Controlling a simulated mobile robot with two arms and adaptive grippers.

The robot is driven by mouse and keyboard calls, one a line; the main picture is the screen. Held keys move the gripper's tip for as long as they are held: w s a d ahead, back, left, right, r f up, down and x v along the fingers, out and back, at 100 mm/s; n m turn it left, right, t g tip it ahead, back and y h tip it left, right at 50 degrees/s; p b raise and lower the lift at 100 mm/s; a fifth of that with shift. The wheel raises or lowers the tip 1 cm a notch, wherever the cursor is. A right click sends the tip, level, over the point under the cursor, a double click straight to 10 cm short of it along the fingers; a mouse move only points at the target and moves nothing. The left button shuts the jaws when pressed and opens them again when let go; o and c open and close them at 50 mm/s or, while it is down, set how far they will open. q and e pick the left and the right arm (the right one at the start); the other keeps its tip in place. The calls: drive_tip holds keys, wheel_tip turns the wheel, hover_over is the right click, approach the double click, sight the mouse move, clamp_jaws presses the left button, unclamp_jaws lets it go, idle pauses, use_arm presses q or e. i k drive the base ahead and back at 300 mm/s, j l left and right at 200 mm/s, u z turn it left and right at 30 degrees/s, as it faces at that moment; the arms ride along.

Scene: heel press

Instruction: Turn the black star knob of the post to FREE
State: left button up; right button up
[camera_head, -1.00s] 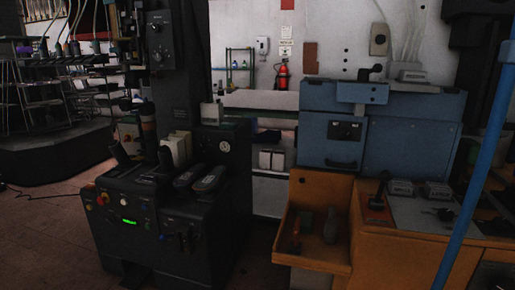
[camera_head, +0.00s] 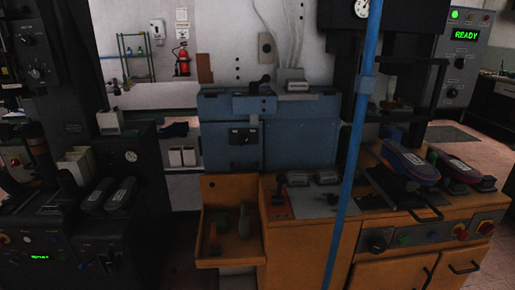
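No gripper of mine is in view. I cannot make out a black star knob or a FREE mark for certain. A small black knob (camera_head: 265,82) stands on top of the blue cabinet (camera_head: 300,140). A round black knob (camera_head: 377,243) sits on the bench's grey front panel (camera_head: 432,234). Which of these belongs to the post is not clear, and any lettering by them is too small to read.
A blue pole (camera_head: 354,140) stands in front of the orange bench (camera_head: 310,242). An orange bin (camera_head: 229,248) holds small items. A press at right has a READY display (camera_head: 466,35); shoes (camera_head: 410,160) lie before it. Dark machines (camera_head: 100,230) stand at left.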

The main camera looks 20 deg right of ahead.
sight(372, 198)
drive_tip(key=z, duration=1.5)
